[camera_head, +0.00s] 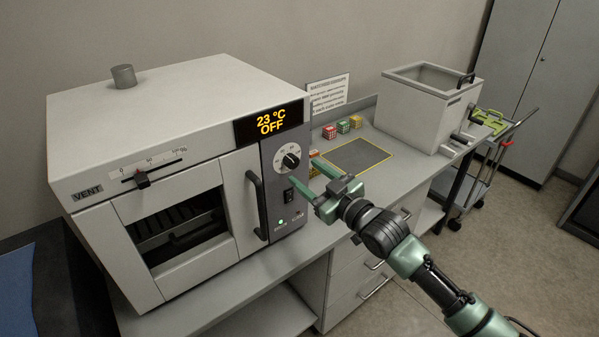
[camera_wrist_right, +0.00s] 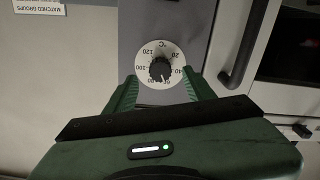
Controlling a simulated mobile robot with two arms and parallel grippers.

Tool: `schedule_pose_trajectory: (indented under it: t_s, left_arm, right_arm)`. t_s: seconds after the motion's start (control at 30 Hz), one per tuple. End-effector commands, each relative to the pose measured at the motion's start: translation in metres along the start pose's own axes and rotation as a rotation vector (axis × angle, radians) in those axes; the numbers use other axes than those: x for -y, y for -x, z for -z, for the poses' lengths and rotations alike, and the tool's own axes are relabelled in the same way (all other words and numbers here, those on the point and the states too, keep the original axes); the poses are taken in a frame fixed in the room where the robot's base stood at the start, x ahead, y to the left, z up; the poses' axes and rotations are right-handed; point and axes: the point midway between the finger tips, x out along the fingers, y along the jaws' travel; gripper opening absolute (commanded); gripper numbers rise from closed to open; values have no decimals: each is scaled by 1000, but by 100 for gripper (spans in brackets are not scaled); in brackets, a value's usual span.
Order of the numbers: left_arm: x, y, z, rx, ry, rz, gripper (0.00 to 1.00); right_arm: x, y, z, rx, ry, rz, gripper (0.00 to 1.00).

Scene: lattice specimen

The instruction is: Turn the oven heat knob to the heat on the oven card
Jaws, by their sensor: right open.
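The oven (camera_head: 180,150) stands on the counter at the left. Its display (camera_head: 268,122) reads 23 °C OFF in orange. The black heat knob (camera_head: 291,160) sits on a round white dial on the oven's grey panel. In the right wrist view the knob (camera_wrist_right: 160,68) and its dial appear upside down; its white mark points toward the picture's bottom, near 60 and 80, too small to read exactly. My right gripper (camera_head: 303,170) is open just in front of the knob, its fingers on either side of the dial in the wrist view. I cannot make out an oven card.
A black switch (camera_head: 290,195) and a green light sit below the knob. The oven door handle (camera_head: 257,205) stands out left of the panel. A printed sign (camera_head: 328,95) reads MATCHED GROUPS. Coloured cubes (camera_head: 343,127), a dark mat (camera_head: 358,155) and a grey bath (camera_head: 425,108) are right.

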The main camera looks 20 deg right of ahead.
Motion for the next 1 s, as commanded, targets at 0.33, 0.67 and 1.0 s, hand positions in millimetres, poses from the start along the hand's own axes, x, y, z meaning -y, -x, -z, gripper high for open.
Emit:
schedule_pose_trajectory:
  t_s: [0.33, 0.67, 1.0]
  left_arm:
    - [0, -11, -1, 0, 0, 0, 36]
    - [0, -10, -1, 0, 0, 0, 36]
    - [0, -10, -1, 0, 0, 0, 36]
  right_arm:
    - [0, 31, 0, 1, 0, 0, 54]
    - [0, 30, 0, 0, 0, 0, 54]
    - [0, 30, 0, 0, 0, 0, 54]
